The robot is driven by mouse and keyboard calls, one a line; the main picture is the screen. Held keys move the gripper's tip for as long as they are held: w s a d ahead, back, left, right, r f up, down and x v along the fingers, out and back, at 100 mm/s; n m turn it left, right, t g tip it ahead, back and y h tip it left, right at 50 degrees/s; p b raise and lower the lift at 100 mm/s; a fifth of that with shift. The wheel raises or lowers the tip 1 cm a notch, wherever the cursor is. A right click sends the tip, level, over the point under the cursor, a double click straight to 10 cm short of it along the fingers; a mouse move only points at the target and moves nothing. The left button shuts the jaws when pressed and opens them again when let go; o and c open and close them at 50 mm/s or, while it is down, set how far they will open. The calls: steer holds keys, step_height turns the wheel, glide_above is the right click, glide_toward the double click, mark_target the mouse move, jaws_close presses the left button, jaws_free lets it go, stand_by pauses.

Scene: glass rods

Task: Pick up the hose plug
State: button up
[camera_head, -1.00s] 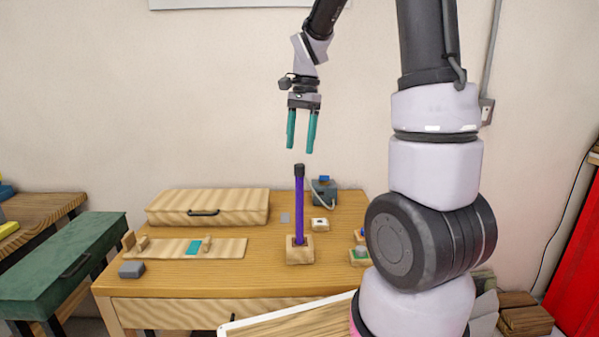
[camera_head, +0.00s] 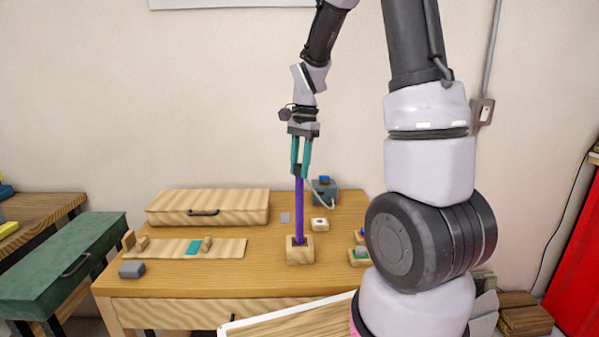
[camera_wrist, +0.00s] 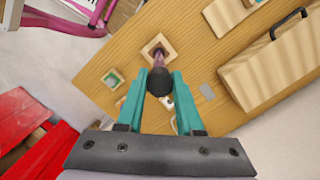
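A black plug (camera_head: 299,171) caps the top of an upright purple rod (camera_head: 299,210). The rod stands in a square wooden block (camera_head: 300,253) on the table. My gripper (camera_head: 300,168) points down over the rod, its teal fingertips at the black plug. In the wrist view the plug (camera_wrist: 160,88) fills the gap between the fingertips (camera_wrist: 162,76), which seem to touch it on both sides. A thin grey hose (camera_head: 318,192) runs by a blue-grey box (camera_head: 325,191) behind the rod; I cannot tell where its free end is.
A long wooden case (camera_head: 208,207) lies at the table's back left. A wooden rack (camera_head: 225,249) and a grey block (camera_head: 131,270) are in front of it. A small white-topped holder (camera_head: 320,225) and a green-topped block (camera_head: 360,257) stand right of the rod.

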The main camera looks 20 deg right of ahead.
mark_target(300, 165)
jaws_close()
steer(key=shift+r, duration=0.1)
step_height(300, 165, up, 10)
steer(key=shift+f, duration=0.1)
stand_by(0.9)
